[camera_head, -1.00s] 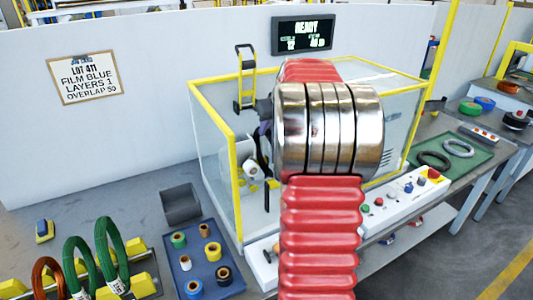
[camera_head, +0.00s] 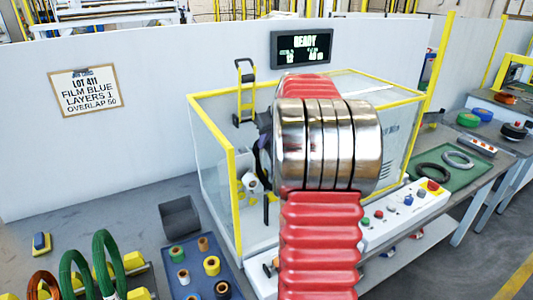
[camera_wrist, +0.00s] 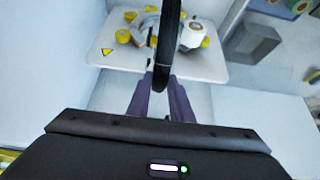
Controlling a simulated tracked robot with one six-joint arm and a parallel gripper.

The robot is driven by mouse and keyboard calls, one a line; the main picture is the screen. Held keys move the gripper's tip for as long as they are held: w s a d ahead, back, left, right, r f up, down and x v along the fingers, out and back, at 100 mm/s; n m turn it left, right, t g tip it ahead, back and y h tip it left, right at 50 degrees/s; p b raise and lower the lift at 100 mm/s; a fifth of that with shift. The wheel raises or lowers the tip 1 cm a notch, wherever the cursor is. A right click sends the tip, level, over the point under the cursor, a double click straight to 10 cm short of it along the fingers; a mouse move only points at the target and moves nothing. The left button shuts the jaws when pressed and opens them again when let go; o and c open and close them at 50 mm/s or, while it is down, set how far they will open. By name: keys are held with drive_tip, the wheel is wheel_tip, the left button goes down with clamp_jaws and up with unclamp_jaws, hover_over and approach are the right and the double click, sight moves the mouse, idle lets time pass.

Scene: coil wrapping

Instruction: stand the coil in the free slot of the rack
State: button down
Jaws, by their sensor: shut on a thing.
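In the wrist view a black coil (camera_wrist: 167,45) stands edge-on between the purple fingers of my gripper (camera_wrist: 161,95), which is shut on it. In the head view my arm hides most of the gripper and coil, in front of the wrapping machine. The rack (camera_head: 138,294) shows its yellow supports at the lower left, cut off by the picture's edge. It holds green coils (camera_head: 106,262) and an orange coil (camera_head: 42,284), standing upright. I cannot make out the free slot. My gripper is well to the right of the rack.
A yellow-framed clear enclosure (camera_head: 230,160) surrounds the machine. A blue tray (camera_head: 229,268) with tape rolls and a grey bin (camera_head: 181,217) lie between it and the rack. A green mat (camera_head: 477,178) with two rings is at right. The display (camera_head: 301,48) reads READY.

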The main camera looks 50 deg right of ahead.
wheel_tip(320, 180, up, 18)
idle(0.7)
drive_tip(key=shift+s, duration=0.1)
idle(0.6)
